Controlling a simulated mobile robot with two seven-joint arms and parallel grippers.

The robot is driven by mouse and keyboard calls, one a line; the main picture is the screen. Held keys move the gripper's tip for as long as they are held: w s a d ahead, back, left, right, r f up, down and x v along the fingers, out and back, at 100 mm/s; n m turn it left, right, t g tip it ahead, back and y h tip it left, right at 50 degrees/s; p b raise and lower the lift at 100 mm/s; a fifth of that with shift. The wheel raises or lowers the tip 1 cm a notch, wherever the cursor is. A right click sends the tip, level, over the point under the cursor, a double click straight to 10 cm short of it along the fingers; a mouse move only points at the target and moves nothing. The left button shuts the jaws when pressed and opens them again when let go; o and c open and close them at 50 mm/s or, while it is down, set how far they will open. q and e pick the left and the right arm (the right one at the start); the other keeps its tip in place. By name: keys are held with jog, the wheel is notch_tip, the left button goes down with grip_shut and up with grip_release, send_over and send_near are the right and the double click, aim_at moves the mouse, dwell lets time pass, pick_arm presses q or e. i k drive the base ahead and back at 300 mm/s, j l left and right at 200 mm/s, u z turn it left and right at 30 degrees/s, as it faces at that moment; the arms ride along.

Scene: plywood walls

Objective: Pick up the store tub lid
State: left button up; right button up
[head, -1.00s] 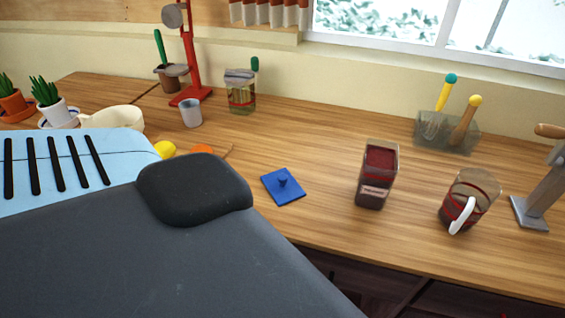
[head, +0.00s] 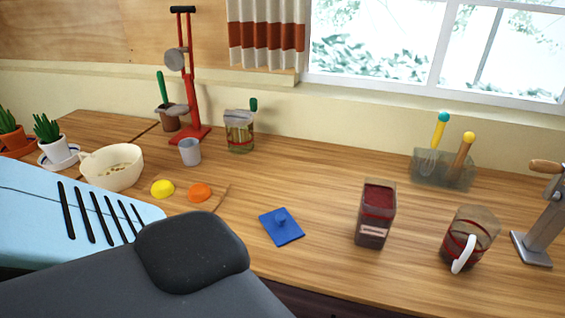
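A blue square lid with a round knob (head: 281,226) lies flat on the wooden counter, near the middle of the head view. A clear square tub with dark red contents (head: 375,215) stands open-topped to the right of the lid, apart from it. The lid looks like the store tub lid. Neither of my grippers shows in the head view.
A glass jug (head: 468,240) stands right of the tub, before a grey utensil holder (head: 441,170). Yellow (head: 162,189) and orange (head: 199,192) pieces, a cream bowl (head: 113,167), a grey cup (head: 190,152), a jar (head: 239,131) and a red stand (head: 188,80) are left. Counter around the lid is clear.

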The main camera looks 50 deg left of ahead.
aim_at(281, 228)
jog(key=i+l, duration=0.1)
jog(key=l, duration=0.15)
jog(key=i+l, duration=0.1)
jog(key=l, duration=0.2)
jog(key=l+u, duration=0.1)
jog(key=u, duration=1.75)
